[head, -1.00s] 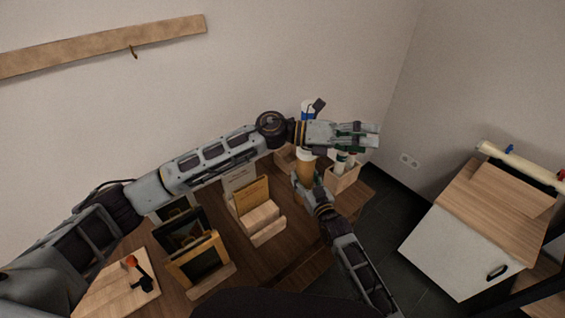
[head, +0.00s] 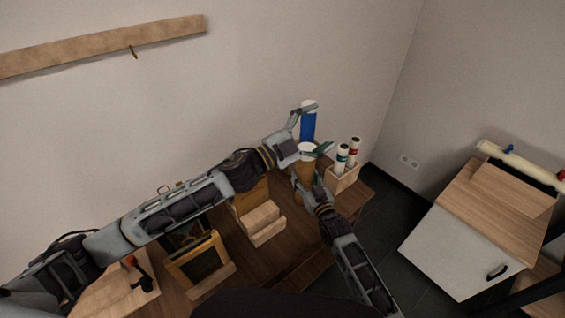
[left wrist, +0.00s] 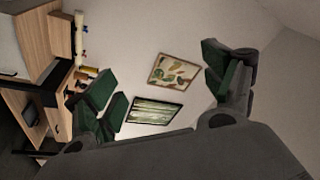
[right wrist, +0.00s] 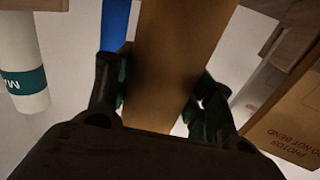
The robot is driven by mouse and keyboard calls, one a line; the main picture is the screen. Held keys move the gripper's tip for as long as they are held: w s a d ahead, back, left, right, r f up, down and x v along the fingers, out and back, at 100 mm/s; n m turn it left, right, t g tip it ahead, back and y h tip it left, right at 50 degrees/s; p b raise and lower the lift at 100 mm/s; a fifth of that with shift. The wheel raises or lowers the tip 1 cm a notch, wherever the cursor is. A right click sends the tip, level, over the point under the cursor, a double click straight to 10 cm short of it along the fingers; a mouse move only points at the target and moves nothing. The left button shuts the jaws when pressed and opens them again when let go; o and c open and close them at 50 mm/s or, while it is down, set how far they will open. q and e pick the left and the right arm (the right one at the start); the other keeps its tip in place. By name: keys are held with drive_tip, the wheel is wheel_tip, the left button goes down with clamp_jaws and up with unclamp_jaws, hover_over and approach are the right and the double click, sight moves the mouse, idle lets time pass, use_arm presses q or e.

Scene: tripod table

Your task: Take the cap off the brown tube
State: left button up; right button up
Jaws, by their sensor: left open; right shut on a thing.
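The brown tube (head: 304,172) stands upright at the right end of the wooden table, with a pale cap (head: 306,147) on top. My right gripper (head: 309,184) is shut on the tube's body below the cap. The right wrist view shows the brown tube (right wrist: 176,60) between its fingers. My left gripper (head: 317,130) is open at cap height, its fingers spread, one toward the back wall and one across the cap's near side. Whether it touches the cap I cannot tell. In the left wrist view the spread fingers have nothing visible between them but wall and pictures.
A blue tube (head: 308,124) stands right behind the left gripper. A wooden box (head: 343,182) holds white tubes with green (head: 342,157) and red (head: 354,150) bands close on the right. Wooden holders with envelopes (head: 256,197) and frames (head: 203,262) stand to the left.

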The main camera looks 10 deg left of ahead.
use_arm(q)
drive_tip(key=a+f+n+t+y, duration=0.1)
drive_tip(key=a+f+n+y, duration=0.35)
drive_tip(key=n, duration=0.35)
drive_tip(key=n+y, duration=0.3)
drive_tip(key=n, duration=0.3)
approach(306, 149)
drive_tip(key=a, duration=0.1)
drive_tip(key=shift+s+r+g, duration=0.3)
drive_tip(key=shift+s, duration=0.1)
drive_tip(key=shift+w, duration=0.1)
drive_tip(key=shift+x, duration=5.95)
drive_tip(key=shift+d, duration=0.1)
drive_tip(key=shift+c, duration=0.5)
drive_tip(key=c, duration=1.2)
drive_tip(key=shift+o, duration=0.2)
